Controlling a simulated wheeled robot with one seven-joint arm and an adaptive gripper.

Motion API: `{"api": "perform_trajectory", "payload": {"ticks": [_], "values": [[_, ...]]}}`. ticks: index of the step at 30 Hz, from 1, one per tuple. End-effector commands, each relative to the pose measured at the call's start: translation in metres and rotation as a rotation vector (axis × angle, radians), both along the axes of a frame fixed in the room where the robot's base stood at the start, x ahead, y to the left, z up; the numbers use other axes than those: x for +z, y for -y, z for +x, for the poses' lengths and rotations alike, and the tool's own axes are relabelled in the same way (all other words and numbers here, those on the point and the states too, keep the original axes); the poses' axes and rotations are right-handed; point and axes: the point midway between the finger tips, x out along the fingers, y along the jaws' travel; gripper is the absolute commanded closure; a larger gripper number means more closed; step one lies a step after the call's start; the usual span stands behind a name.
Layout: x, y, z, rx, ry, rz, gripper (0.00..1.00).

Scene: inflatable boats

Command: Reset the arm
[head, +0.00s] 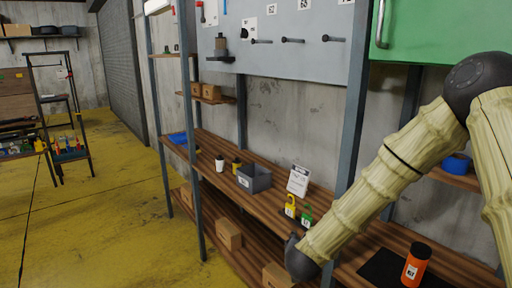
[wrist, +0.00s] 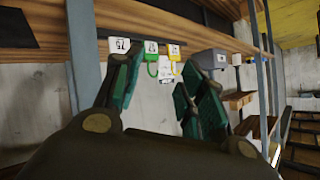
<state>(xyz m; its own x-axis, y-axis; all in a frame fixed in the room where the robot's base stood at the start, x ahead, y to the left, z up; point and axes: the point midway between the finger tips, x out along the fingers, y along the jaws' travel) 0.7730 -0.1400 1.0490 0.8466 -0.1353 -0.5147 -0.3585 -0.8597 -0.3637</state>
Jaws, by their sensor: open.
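My arm reaches in from the right in the head view and bends down to a dark joint in front of the shelf. My gripper is not clearly visible there. In the wrist view, which looks upside down, my gripper (wrist: 160,78) is open, with two green-padded fingers apart and nothing held between them. Beyond the fingers are a green padlock (wrist: 151,48) and a yellow padlock (wrist: 174,50) on the shelf. The head view also shows the yellow padlock (head: 290,206) and the green padlock (head: 306,216), just above my arm's lower end.
The wooden shelf (head: 216,150) carries a grey bin (head: 254,179), a white sign (head: 298,181), cups and an orange canister (head: 416,264) on a black mat. Blue-grey posts (head: 352,100) stand close to my arm. Cardboard boxes (head: 229,234) sit below. The yellow floor (head: 100,220) at left is clear.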

Motion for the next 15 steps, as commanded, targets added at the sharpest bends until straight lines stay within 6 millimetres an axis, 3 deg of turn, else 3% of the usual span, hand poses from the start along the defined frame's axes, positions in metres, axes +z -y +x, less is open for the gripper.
{"api": "perform_trajectory", "payload": {"ticks": [1, 3, 8, 15], "values": [[-0.032, 0.001, -0.015, 0.026, -0.046, -0.014, 0.59], [-0.067, 0.003, -0.035, 0.06, -0.102, -0.03, 0.59], [-0.142, 0.01, -0.088, 0.141, -0.236, -0.059, 0.59], [-0.24, 0.026, -0.185, 0.257, -0.454, -0.092, 0.59]]}}
